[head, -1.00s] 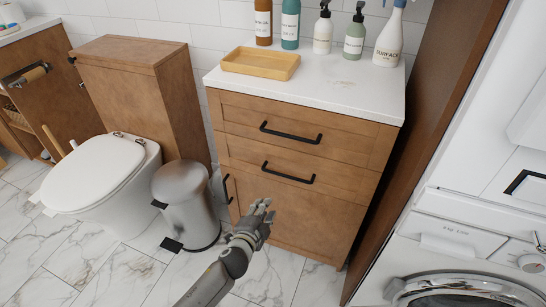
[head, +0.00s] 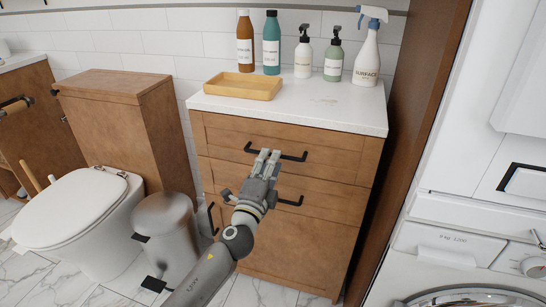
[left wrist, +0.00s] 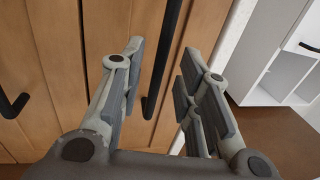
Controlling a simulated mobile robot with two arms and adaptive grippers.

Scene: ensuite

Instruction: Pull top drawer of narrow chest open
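The narrow chest (head: 300,238) is brown wood with a white top. Its top drawer (head: 222,134) is shut and has a black bar handle (head: 294,157). A second black handle (head: 290,202) is on the drawer below. My left gripper (head: 268,154) is raised at the top drawer, its fingertips covering the middle of that handle. In the left wrist view the gripper (left wrist: 161,54) is open, with the top handle (left wrist: 163,65) running between its fingers, apparently untouched. The lower handle (left wrist: 10,103) shows at the left there. My right gripper is not in view.
A wooden tray (head: 243,87), several bottles and a spray bottle (head: 367,60) stand on the chest top. A metal bin (head: 165,235) and a toilet (head: 75,215) are at the left. A washing machine (head: 450,270) stands at the right, beyond a tall wooden panel (head: 425,95).

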